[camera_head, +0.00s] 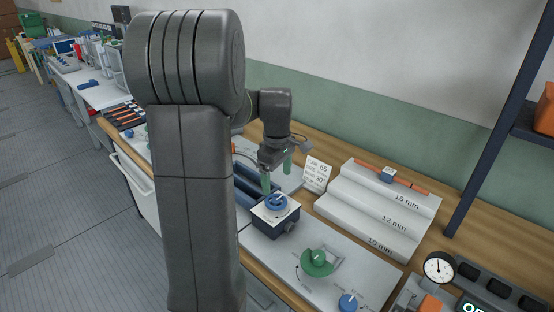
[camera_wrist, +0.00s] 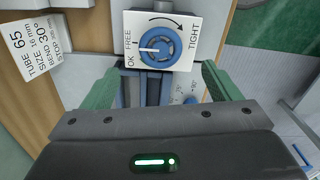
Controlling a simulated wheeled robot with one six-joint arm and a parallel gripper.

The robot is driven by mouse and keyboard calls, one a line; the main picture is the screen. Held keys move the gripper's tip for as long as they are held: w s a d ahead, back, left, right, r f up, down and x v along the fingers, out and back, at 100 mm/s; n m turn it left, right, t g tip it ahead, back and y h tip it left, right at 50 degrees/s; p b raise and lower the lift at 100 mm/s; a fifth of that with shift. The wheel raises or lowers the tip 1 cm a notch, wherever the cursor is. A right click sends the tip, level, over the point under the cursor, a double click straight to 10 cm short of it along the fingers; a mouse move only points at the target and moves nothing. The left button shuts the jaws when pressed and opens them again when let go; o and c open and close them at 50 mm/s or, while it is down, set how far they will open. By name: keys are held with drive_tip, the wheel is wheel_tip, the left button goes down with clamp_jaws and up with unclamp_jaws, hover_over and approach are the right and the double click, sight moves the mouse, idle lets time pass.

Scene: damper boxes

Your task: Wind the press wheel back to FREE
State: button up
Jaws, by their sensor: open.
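The press wheel (camera_head: 276,202) is a blue round knob on a white-topped box, just below my gripper in the head view. In the wrist view the blue wheel (camera_wrist: 161,44) sits on a white plate (camera_wrist: 190,20) marked FREE, OK and TIGHT with a curved arrow toward TIGHT. A white pointer line on the wheel points left, near the OK and FREE labels; I cannot tell exactly which. My gripper (camera_head: 277,173) hangs above the wheel, its green fingers apart and empty. In the wrist view the gripper (camera_wrist: 160,82) has a finger to either side, with the wheel farther ahead and clear of both.
A card (camera_head: 317,174) reading 65 and 30° stands behind the box. A stepped grey rack (camera_head: 375,213) marked 16, 12 and 10 mm is to the right. A green knob (camera_head: 317,258), a blue knob (camera_head: 348,302) and a dial gauge (camera_head: 439,267) are at the front right.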

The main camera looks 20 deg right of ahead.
wheel_tip(320, 180, up, 6)
drive_tip(key=shift+r, duration=0.2)
idle(2.3)
